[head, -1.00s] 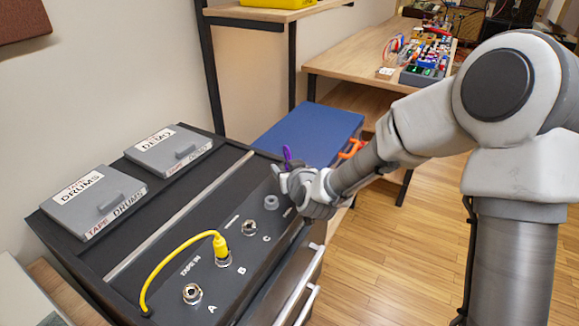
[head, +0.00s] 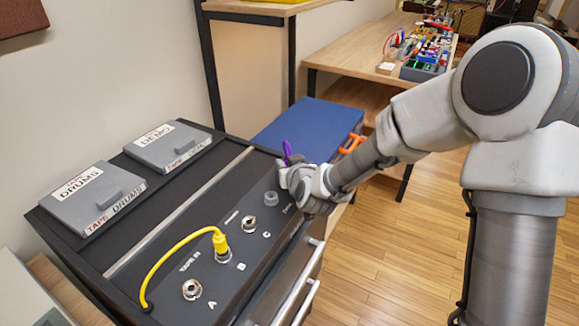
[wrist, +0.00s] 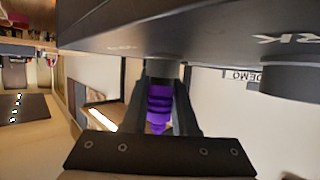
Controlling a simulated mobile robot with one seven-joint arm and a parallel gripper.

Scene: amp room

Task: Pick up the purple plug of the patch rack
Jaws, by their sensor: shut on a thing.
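The purple plug (wrist: 159,104) stands between the two fingers of my gripper (wrist: 160,112) in the wrist view, and the fingers are shut on it. The wrist view is upside down, with the panel above the plug. In the head view the top of the purple plug (head: 287,148) shows just above my gripper (head: 292,172), which covers the rest. My gripper is at the far right end of the patch rack (head: 262,222). The plug's lower end meets a grey round part at the panel; I cannot tell whether it is seated there.
A yellow plug (head: 220,242) with its cable sits in jack B. Two grey tape lids (head: 92,200) are at left. A blue case (head: 305,128) stands behind.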

